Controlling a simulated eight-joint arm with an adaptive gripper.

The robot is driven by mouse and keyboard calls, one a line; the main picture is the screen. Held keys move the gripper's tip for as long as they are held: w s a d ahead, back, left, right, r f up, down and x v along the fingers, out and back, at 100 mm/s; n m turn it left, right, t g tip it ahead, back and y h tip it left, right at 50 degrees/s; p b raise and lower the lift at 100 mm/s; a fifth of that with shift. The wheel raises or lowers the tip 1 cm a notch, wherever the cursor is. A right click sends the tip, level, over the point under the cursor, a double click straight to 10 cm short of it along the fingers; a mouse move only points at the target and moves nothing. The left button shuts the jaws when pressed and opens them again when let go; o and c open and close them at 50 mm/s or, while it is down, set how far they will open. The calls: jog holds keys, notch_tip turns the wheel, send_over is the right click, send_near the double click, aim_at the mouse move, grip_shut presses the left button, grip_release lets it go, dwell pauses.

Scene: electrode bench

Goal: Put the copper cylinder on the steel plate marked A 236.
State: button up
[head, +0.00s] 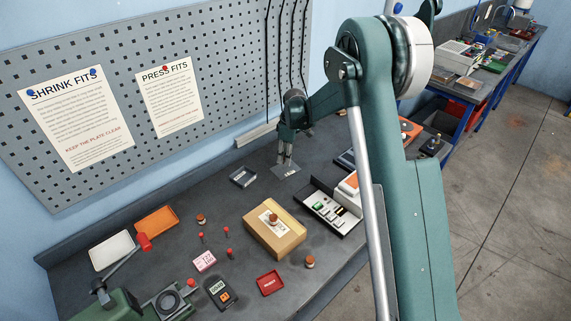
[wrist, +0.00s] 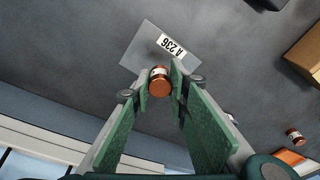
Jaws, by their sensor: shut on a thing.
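The steel plate marked A 236 (wrist: 143,47) lies flat on the dark bench, its white label readable in the wrist view. In the head view the plate (head: 288,171) sits right below my gripper (head: 284,159). In the wrist view my gripper (wrist: 160,84) is shut on a copper cylinder (wrist: 159,75) with a pale band, one finger on each side. The cylinder shows in front of the plate's near edge, beside the label. I cannot tell whether it touches the plate. In the head view the held cylinder is too small to make out.
Similar small copper pieces stand at the bench's left (head: 201,220), by its front (head: 310,262) and on a cardboard box (head: 288,237). A dark case (head: 243,177) lies left of the plate. An open tray (head: 333,214) lies to the right. The bench around the plate is clear.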

jog(key=shift+f, duration=1.85)
jog(key=shift+f, duration=0.15)
jog(key=o, duration=1)
jog(key=shift+r, duration=0.2)
jog(key=shift+s+d+r, duration=0.1)
jog(key=shift+d+r, duration=0.15)
jog(key=shift+r, duration=1.75)
jog(key=shift+s+d+r, duration=0.1)
jog(key=shift+d+r, duration=0.1)
jog(key=shift+r, duration=1.75)
jog(key=shift+d+r, duration=0.25)
jog(key=shift+r, duration=1.75)
